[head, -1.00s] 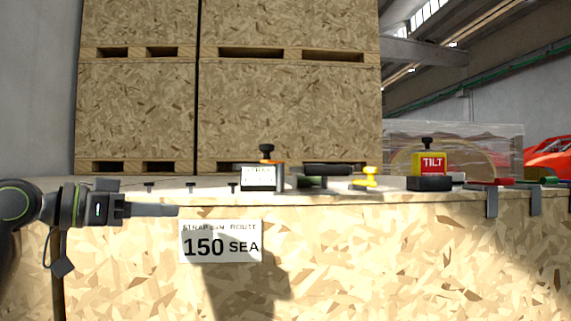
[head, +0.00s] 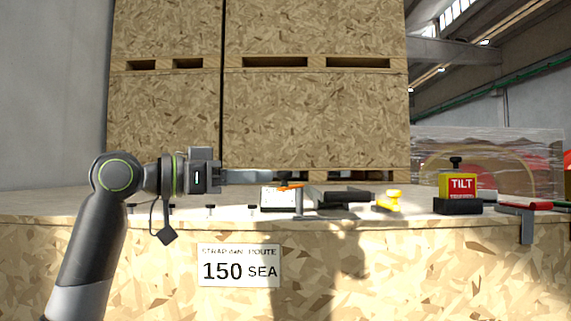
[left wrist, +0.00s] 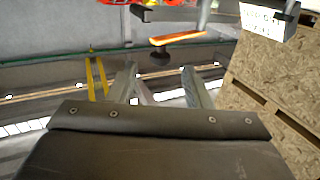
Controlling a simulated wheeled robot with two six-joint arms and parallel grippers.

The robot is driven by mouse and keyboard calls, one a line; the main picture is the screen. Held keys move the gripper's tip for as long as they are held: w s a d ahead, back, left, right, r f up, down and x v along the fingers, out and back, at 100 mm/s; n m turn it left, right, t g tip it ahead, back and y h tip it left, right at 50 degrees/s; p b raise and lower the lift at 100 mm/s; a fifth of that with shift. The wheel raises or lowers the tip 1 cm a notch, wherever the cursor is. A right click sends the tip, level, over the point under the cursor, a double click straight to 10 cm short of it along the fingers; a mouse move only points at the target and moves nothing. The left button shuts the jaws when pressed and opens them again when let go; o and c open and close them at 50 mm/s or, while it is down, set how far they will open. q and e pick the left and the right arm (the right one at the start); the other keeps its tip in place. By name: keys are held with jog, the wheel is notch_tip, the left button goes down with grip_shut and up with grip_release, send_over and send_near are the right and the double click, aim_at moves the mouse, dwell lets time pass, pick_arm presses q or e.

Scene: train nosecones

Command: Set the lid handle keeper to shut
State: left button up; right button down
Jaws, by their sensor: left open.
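My left gripper (head: 262,176) comes in from the left above the crate lid, open and empty, its fingers pointing right at the black knob (head: 284,176). An orange bar (head: 291,186) lies just under the knob, above a block with a white label (head: 278,199). In the left wrist view the two fingers (left wrist: 162,82) are spread; the knob (left wrist: 160,57) and orange bar (left wrist: 178,38) show beyond them, apparently not gripped. A dark handle (head: 346,196) with a yellow piece (head: 389,201) sits to the right. I cannot tell which part is the keeper. My right gripper is out of view.
The pale lid top (head: 230,200) carries several small black pins at left. A yellow TILT block (head: 458,187) and a red-handled part (head: 535,205) stand at right. Tall stacked crates (head: 165,120) rise behind. A sign (head: 239,265) is on the crate front.

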aim_at(279, 174)
pick_arm(q)
jog(key=p+x, duration=0.2)
jog(key=x, duration=0.3)
jog(key=shift+w+d+r, duration=0.1)
jog(key=shift+w+d, duration=0.05)
jog(key=shift+d, duration=0.1)
jog(key=shift+w+d, duration=0.2)
jog(key=shift+d, duration=0.3)
grip_shut()
